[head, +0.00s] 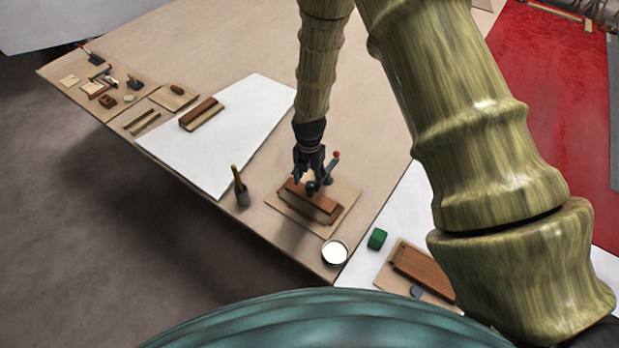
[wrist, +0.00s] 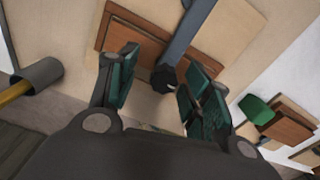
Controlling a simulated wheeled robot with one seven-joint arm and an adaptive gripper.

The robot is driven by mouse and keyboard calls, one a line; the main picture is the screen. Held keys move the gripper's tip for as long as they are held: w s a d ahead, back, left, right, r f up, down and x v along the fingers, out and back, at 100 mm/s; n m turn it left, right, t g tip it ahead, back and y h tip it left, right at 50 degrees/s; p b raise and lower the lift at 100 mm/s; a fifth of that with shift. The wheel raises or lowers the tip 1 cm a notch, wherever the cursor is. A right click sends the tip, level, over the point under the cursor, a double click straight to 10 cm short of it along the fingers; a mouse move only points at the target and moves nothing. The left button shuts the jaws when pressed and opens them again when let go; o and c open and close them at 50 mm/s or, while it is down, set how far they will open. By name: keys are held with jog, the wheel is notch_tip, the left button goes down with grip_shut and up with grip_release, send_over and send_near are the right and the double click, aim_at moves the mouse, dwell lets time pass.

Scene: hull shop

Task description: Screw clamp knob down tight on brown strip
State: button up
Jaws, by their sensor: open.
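The brown strip (head: 297,190) lies on a pale board on the bench in the head view; it also shows in the wrist view (wrist: 120,40). A grey clamp arm (wrist: 190,28) reaches over the strip. A dark clamp knob (wrist: 164,78) sits at its end, between my finger pads in the wrist view. A red ball (head: 336,154) tops a grey lever beside my gripper. My gripper (head: 309,178) is open and points down over the strip, with green pads either side of the knob. I cannot tell whether a pad touches it, or whether the knob presses on the strip.
A dark cup with a wooden handle (head: 241,190) stands left of the board, and a white-topped round tin (head: 335,253) in front. A green block (head: 377,238) and another board with a brown piece (head: 425,268) lie to the right. White sheet (head: 220,150) lies at left.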

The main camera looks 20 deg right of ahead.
jog(key=shift+d+f, duration=0.1)
jog(key=shift+f, duration=0.05)
jog(key=shift+s+f, duration=0.15)
jog(key=shift+s, duration=0.6)
jog(key=shift+s+r, duration=0.3)
jog(key=shift+r, duration=0.05)
jog(key=shift+w+f, duration=0.6)
jog(key=shift+w, duration=0.1)
jog(key=shift+c, duration=1)
jog(key=c, duration=0.4)
jog(key=shift+r, duration=0.1)
jog(key=c, duration=0.3)
jog(key=shift+s+r, duration=0.15)
jog(key=shift+s, duration=0.05)
jog(key=shift+c, duration=0.7)
